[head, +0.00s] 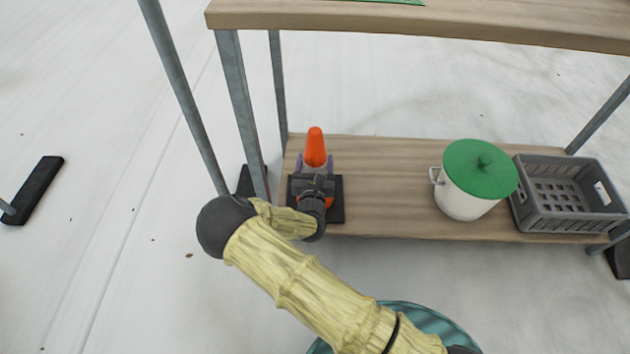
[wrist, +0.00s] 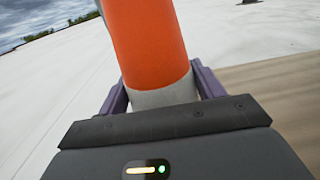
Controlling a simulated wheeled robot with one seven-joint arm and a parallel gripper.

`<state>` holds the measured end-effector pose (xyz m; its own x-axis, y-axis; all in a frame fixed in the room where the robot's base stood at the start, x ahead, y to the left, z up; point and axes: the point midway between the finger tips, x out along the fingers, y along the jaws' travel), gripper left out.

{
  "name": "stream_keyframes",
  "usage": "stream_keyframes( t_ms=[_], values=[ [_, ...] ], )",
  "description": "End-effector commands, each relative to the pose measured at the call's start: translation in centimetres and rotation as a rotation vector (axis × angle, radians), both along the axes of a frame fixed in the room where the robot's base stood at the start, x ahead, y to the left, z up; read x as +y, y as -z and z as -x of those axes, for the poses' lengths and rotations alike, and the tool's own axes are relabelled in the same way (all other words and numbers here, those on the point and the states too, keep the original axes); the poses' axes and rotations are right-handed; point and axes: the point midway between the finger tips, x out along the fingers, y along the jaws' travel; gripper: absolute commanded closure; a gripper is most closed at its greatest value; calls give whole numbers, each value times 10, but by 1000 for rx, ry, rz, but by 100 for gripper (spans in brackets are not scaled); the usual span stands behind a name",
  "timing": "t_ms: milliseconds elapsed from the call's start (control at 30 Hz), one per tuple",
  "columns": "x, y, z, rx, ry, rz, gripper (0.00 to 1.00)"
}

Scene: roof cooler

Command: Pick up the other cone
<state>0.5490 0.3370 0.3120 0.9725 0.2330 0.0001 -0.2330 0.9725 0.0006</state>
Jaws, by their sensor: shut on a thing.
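An orange cone (head: 315,146) with a dark square base (head: 337,210) stands upright at the left end of the wooden lower shelf. My gripper (head: 316,168) reaches it from the front, with its purple fingers on either side of the cone. In the wrist view, the cone (wrist: 150,42) rises between the two fingers (wrist: 160,92), which are shut on its pale grey band. The cone's lower part is mostly hidden behind my gripper in the head view. No second cone is in view.
The lower shelf (head: 390,190) also holds a white pot with a green lid (head: 480,170) and a grey crate (head: 568,222) on the right. The upper shelf (head: 480,22) hangs above. A metal post (head: 240,110) stands close left of the cone. The middle shelf area is clear.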

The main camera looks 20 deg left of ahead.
Motion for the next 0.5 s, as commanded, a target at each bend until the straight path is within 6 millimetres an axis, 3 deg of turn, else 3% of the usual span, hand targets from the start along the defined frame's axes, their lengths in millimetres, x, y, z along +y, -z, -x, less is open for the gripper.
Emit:
stream_keyframes(
  t_ms=[267, 500],
  values=[
    [0, -19, -1, -3, 1, -2, 95],
    [0, -58, -1, -4, 1, -3, 95]
  ],
)
